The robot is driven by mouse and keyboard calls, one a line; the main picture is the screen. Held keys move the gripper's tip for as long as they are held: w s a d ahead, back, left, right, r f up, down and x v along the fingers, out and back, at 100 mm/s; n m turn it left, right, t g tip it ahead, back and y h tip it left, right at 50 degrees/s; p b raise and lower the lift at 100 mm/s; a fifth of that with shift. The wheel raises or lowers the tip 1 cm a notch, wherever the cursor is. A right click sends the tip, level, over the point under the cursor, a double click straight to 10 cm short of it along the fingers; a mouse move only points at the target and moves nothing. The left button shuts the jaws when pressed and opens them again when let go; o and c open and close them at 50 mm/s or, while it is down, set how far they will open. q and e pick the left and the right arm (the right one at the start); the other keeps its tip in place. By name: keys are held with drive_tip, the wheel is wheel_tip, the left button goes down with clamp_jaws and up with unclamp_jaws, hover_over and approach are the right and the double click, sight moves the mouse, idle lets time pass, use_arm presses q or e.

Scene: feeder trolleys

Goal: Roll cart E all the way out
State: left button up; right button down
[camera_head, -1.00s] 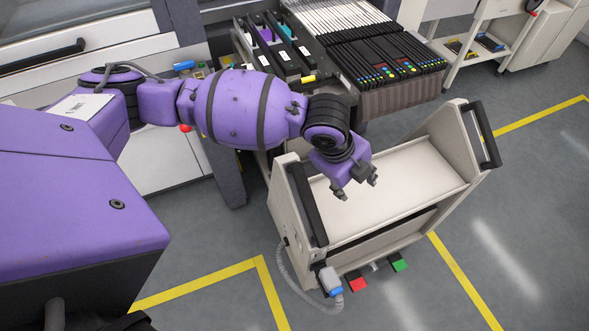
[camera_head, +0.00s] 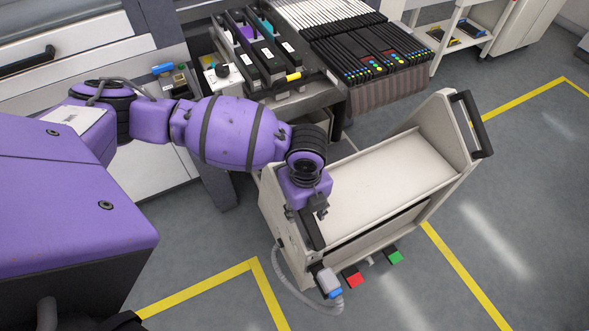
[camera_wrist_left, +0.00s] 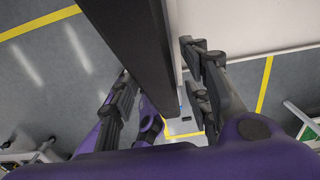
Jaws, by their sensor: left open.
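A beige cart (camera_head: 392,192) stands on the floor in the middle of the head view, with a bare top shelf and raised end panels. No letter on it is readable, so I cannot tell whether it is cart E. One black handle (camera_head: 316,234) is on its near left end, another (camera_head: 472,122) on its far right end. My left gripper (camera_head: 305,211) is open at the near handle. In the left wrist view the black handle bar (camera_wrist_left: 138,50) runs between the spread fingers, with a gap on the right side. My right gripper is not in view.
A feeder machine with black feeders (camera_head: 375,52) stands behind the cart. A grey-blue connector (camera_head: 328,281) with a hose hangs at the cart's near end, beside a red pedal (camera_head: 352,277) and a green pedal (camera_head: 395,257). The yellow-lined floor in front and right is clear.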

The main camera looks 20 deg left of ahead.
use_arm(q)
drive_tip(key=shift+w, duration=0.1)
clamp_jaws()
idle(0.4)
drive_tip(key=shift+d, duration=0.1)
